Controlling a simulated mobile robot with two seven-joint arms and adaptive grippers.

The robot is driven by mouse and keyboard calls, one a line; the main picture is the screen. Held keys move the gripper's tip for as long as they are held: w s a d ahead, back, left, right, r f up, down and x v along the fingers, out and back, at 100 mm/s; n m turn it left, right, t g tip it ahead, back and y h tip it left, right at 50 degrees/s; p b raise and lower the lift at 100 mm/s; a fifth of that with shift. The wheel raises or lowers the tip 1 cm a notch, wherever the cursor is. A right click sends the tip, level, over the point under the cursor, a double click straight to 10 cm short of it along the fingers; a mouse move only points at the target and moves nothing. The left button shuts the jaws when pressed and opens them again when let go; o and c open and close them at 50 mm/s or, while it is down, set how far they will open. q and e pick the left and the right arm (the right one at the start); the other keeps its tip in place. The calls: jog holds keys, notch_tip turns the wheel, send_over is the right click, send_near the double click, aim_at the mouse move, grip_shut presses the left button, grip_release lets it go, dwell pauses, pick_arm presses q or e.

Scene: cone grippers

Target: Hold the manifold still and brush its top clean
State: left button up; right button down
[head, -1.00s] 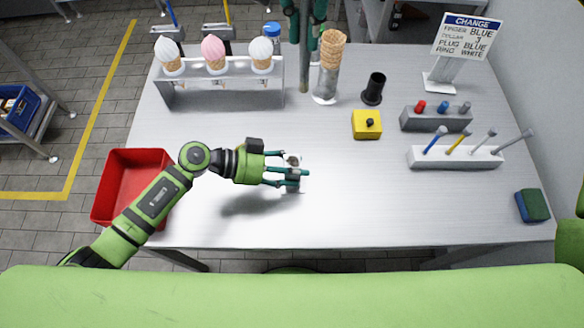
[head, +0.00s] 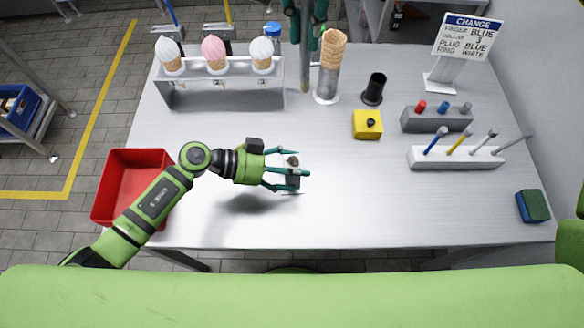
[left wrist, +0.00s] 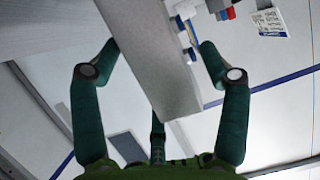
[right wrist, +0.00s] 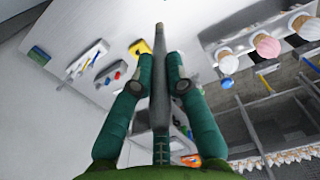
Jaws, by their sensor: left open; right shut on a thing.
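My left gripper (head: 289,170) is open near the middle of the table, its fingers spread around a small grey block (head: 292,180), perhaps the manifold. The block's top is partly hidden by the fingers in the head view. My right gripper (head: 306,36) is at the table's back edge, shut on a grey rod (head: 304,70) that hangs downward. The rod (right wrist: 159,65) also shows between the fingers in the right wrist view. I cannot tell whether it has bristles.
A cone rack (head: 225,92), a cone stack (head: 332,55) and a black cup (head: 374,88) stand at the back. A yellow block (head: 367,131), a grey holder (head: 435,122), a white brush rack (head: 455,161) and a sponge (head: 532,206) are right. A red bin (head: 118,190) is left.

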pick_arm(q)
jog(key=shift+a+r, duration=0.1)
jog(key=shift+a, duration=0.05)
dwell(0.4)
jog(key=shift+a+r, duration=0.25)
jog(key=shift+a, duration=0.4)
jog(key=shift+d, duration=0.25)
dwell(0.5)
jog(key=shift+d+f, duration=0.3)
jog(key=shift+d, duration=0.25)
jog(key=c, duration=1.3)
